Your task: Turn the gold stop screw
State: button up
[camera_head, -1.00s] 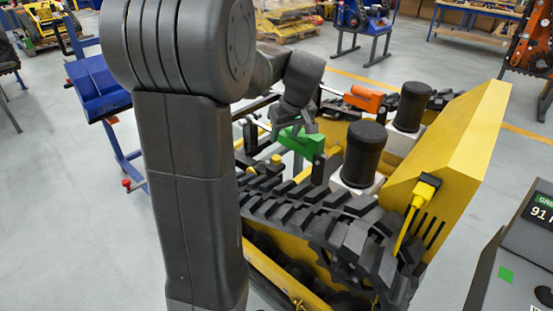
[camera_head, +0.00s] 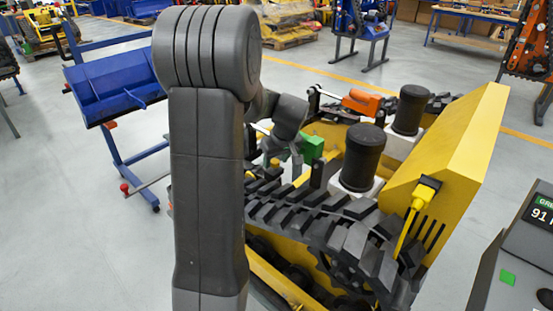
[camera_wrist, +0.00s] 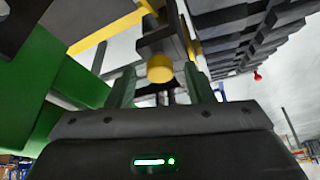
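The gold stop screw (camera_wrist: 160,68) shows in the wrist view as a short yellow round head below a dark bracket (camera_wrist: 162,42). My gripper (camera_wrist: 161,88) is open, with one finger to either side of the screw head and a visible gap on both sides. In the head view the screw (camera_head: 275,162) is a small yellow spot beside my gripper (camera_head: 284,160), low over the carrier's near track. The screw's shaft is hidden.
A green block (camera_head: 312,148) stands close right of my gripper; green parts (camera_wrist: 70,85) fill the wrist view's left. The black track (camera_head: 330,215), black cylinders (camera_head: 362,155) and yellow side panel (camera_head: 450,140) surround the work area. A blue bucket (camera_head: 110,85) stands left.

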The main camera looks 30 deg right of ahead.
jog(key=c, duration=0.9)
jog(key=shift+m, duration=0.3)
